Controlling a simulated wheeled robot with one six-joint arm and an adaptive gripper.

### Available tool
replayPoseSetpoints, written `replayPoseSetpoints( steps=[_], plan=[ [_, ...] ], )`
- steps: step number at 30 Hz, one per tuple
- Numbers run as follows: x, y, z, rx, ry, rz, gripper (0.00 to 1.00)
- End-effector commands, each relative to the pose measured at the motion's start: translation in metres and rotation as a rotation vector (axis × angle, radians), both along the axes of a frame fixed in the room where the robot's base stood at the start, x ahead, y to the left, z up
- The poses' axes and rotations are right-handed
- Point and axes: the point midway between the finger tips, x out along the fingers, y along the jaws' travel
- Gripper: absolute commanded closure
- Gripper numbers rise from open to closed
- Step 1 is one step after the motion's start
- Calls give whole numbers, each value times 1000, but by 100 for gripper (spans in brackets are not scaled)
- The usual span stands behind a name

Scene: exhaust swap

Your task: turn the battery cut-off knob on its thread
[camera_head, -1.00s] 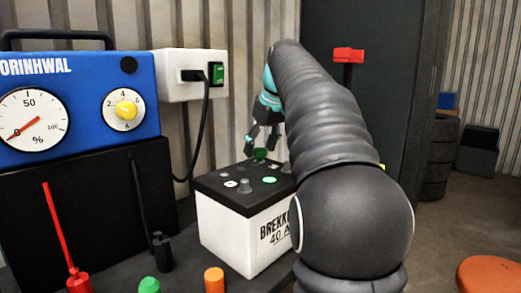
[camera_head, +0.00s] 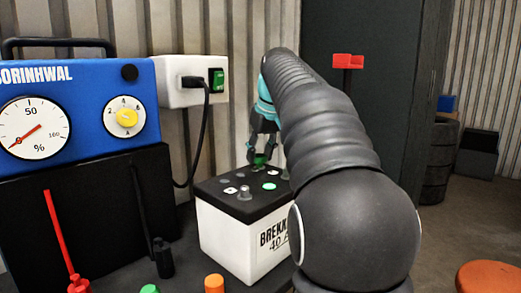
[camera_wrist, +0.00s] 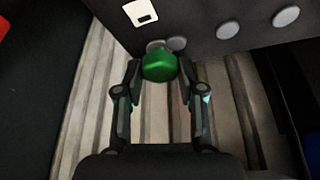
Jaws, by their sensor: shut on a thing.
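The green cut-off knob (camera_wrist: 159,67) sits between my gripper's fingertips in the wrist view. In the head view the green knob (camera_head: 260,160) is small, at the back of the battery's top. The battery (camera_head: 225,230) is a white box with a black top, marked BREKK and 40 A. My gripper (camera_head: 257,150) points down at the battery's top and is shut on the knob, a finger on each side. The knob's thread is hidden in both views.
A blue charger (camera_head: 80,100) with two dials stands at the left. A white socket box (camera_head: 190,80) with a black cable is on the wall behind. Red and black leads hang in front of the charger. Grey posts and caps stand on the battery's top.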

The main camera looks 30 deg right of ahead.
Motion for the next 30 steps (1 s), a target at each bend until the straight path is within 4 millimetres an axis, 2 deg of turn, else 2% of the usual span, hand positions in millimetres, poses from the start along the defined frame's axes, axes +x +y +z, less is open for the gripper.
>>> replayPoseSetpoints(
  steps=[6, 14, 15, 18, 30],
  plan=[
    [0, 1, 0, 0, 0, -82, 96],
    [0, 1, 0, 0, -1, -87, 96],
    [0, 1, 0, 0, -1, -87, 59],
    [0, 1, 0, 0, -1, -87, 38],
    [-2, 0, 5, 0, -3, -86, 38]
  ],
)
